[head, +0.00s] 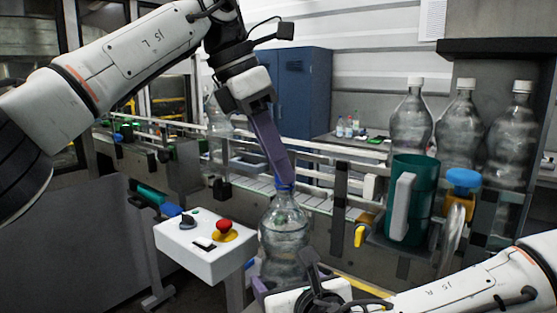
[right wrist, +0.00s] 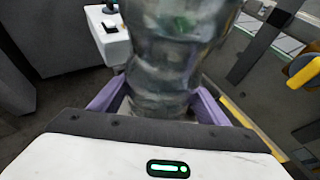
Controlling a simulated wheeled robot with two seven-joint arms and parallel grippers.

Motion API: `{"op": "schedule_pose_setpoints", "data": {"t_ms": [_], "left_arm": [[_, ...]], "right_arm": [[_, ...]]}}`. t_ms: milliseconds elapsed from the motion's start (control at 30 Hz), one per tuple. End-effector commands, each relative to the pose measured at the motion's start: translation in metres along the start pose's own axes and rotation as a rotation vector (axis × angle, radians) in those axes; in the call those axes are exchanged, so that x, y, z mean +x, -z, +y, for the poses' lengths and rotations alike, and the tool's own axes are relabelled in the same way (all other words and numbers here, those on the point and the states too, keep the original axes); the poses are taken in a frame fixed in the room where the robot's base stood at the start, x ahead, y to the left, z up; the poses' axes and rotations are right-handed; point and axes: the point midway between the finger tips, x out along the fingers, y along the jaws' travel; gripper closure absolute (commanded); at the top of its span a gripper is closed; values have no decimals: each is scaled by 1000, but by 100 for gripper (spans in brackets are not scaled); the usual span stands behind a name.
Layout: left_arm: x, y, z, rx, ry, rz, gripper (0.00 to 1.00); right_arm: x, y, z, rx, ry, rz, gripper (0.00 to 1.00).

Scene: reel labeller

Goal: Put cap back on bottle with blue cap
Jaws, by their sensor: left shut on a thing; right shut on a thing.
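A clear bottle (head: 284,232) stands upright in the lower middle of the head view, with a blue cap (head: 284,187) at its neck. My left gripper (head: 284,182) comes down from above, its purple fingers shut on the blue cap. Whether the cap is seated on the neck or just above it, I cannot tell. My right gripper (right wrist: 158,108) is shut around the lower body of the bottle (right wrist: 175,60) in the right wrist view, one purple finger on each side. The bottle's top is out of that view.
A white control box (head: 205,243) with a red button is left of the bottle. A conveyor (head: 330,195) runs behind it. Several white-capped bottles (head: 408,120) stand at the right, behind a green cup-like part (head: 424,190). A blue cabinet (head: 305,90) stands at the back.

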Motion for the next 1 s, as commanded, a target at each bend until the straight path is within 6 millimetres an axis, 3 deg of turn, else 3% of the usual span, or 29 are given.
{"op": "schedule_pose_setpoints", "data": {"t_ms": [233, 267, 333, 367, 567, 700, 1000], "left_arm": [[0, 0, 0, 2, 0, 0, 97], [0, 0, 0, 2, 0, 0, 74], [-1, 0, 0, 1, 0, 0, 62], [0, 0, 0, 1, 0, 0, 58], [0, 0, 0, 1, 0, 0, 58], [0, 0, 0, 1, 0, 0, 36], [-1, 0, 0, 0, -1, 0, 36]], "right_arm": [[0, -1, -2, 1, 4, -3, 94], [0, -1, -2, 1, 4, -3, 94], [0, -1, -2, 1, 4, -3, 94], [0, -1, -2, 1, 4, -3, 94], [0, -1, -2, 1, 4, -3, 94], [0, -1, -2, 1, 4, -3, 94], [0, -2, -1, 1, 4, -3, 94]]}}
